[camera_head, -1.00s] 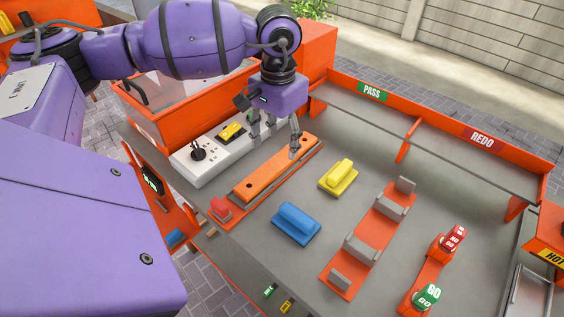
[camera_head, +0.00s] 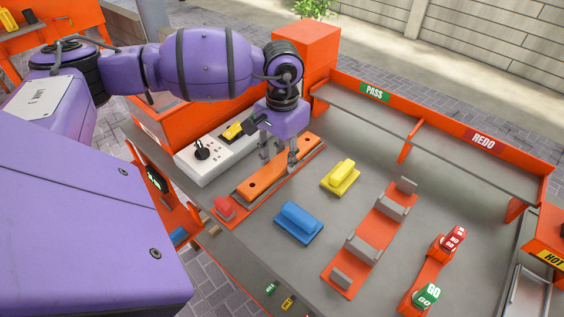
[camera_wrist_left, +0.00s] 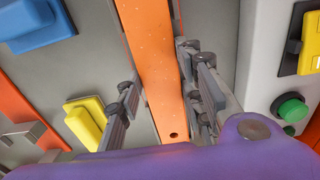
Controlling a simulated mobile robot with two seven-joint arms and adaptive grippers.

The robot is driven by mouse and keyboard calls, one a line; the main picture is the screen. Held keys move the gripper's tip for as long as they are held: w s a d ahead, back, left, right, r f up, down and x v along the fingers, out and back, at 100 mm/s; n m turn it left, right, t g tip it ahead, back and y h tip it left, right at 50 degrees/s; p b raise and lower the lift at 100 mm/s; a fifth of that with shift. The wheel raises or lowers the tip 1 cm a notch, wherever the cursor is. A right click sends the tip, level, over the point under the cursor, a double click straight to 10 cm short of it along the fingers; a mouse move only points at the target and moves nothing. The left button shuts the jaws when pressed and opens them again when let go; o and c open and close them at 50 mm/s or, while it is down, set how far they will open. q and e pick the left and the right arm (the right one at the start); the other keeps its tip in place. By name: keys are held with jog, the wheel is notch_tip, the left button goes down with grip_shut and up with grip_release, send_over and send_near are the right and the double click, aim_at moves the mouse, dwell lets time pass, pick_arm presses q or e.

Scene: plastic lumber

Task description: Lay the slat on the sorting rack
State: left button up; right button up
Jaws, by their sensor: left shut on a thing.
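The orange slat (camera_head: 256,184) lies lengthwise on a low orange-and-grey base left of the table's middle. It also runs down the middle of the left wrist view (camera_wrist_left: 158,60), with a dark hole near its lower end. My left gripper (camera_head: 279,161) points down over the slat's middle and is shut on it, one finger along each side. Its fingers show in the wrist view (camera_wrist_left: 163,95). The sorting rack (camera_head: 408,136), with an orange back wall and PASS and REDO signs, stands empty along the far edge. My right gripper is not in view.
A white socket panel (camera_head: 190,171) stands left of the slat. A yellow block (camera_head: 341,177) and a blue block (camera_head: 298,222) lie to its right. Beyond them are an orange stand with grey uprights (camera_head: 367,238) and a GO gauge (camera_head: 426,295).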

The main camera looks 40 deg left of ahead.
pick_arm(q)
grip_shut()
jog(key=shift+r, duration=0.1)
